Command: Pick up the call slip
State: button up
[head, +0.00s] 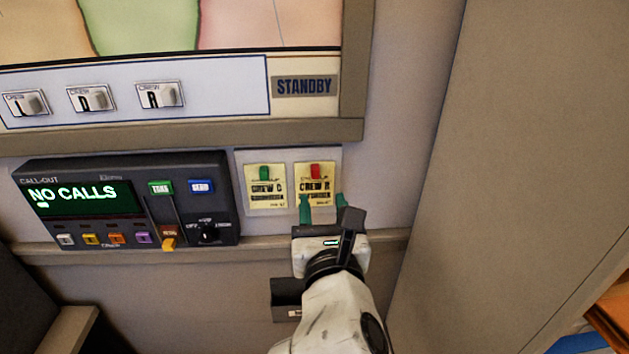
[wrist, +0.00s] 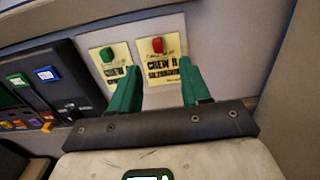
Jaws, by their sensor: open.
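Two yellow slips hang side by side on a pale wall plate. The left one reads CREW C (head: 266,188) under a green clip (head: 264,172). The right one appears to read CREW R (head: 316,183) under a red clip (head: 315,170). My gripper (head: 322,203) is open, its green fingers spread in front of the lower part of the right slip. In the wrist view the right slip (wrist: 160,72) shows between the fingers, with nothing held. The left slip (wrist: 116,54) is partly behind the left finger there. I cannot tell whether the fingers touch the right slip.
A black call-out box (head: 125,200) reading NO CALLS is left of the slips. Above is a framed map board (head: 180,130) with a STANDBY label (head: 304,86). A small dark tray (head: 286,296) sits below, beside my arm. A beige panel (head: 500,170) stands on the right.

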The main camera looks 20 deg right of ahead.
aim_at(316, 172)
jog(key=shift+p+x, duration=0.4)
jog(key=shift+x, duration=3.95)
jog(key=shift+a+r, duration=0.1)
jog(key=shift+a, duration=0.1)
grip_shut()
